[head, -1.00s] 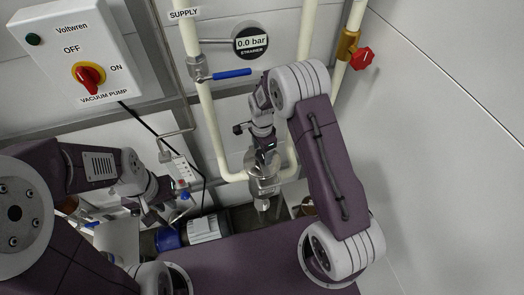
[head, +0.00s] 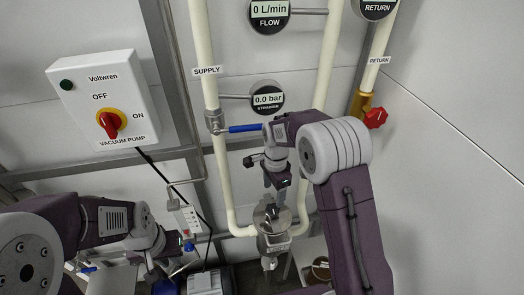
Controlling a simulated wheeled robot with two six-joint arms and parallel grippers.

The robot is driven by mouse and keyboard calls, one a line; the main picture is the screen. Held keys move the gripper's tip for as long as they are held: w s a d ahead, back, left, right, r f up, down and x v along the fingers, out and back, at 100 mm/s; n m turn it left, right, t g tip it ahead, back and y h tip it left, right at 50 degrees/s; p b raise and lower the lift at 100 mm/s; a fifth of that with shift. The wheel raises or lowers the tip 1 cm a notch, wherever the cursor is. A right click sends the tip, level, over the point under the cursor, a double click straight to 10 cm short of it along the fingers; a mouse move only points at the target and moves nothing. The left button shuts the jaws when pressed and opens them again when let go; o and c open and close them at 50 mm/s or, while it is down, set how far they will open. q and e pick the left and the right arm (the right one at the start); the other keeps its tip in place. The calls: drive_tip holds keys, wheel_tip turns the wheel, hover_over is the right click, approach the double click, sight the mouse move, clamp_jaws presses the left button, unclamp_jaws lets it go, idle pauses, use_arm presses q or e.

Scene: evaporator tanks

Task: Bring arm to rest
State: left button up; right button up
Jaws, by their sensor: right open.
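My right gripper (head: 279,186) is in the middle of the head view, pointing down with its jaws open. It is just above the metal strainer (head: 272,232) at the bottom of the cream pipe loop; nothing shows between the fingers. My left gripper (head: 158,262) is at the lower left, low in front of the wall. Its fingers are small and partly hidden, so I cannot tell their opening.
A blue valve handle (head: 245,128) on the supply pipe (head: 224,170) lies close to my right wrist. The vacuum pump switch box (head: 104,98) is at upper left. A red valve knob (head: 375,117) is on the return pipe. The right wall panel (head: 460,210) is bare.

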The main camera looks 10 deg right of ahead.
drive_tip(key=s+d+f+n+b, duration=0.1)
drive_tip(key=s+d+n, duration=0.1)
drive_tip(key=s+n, duration=0.5)
drive_tip(key=s+d+f+n+t+b, duration=0.1)
drive_tip(key=s+d+n, duration=0.1)
drive_tip(key=s+n, duration=0.5)
drive_tip(key=s, duration=0.3)
drive_tip(key=shift+s+d+n+b, duration=0.2)
drive_tip(key=shift+s+n+b, duration=0.1)
drive_tip(key=shift+b, duration=0.05)
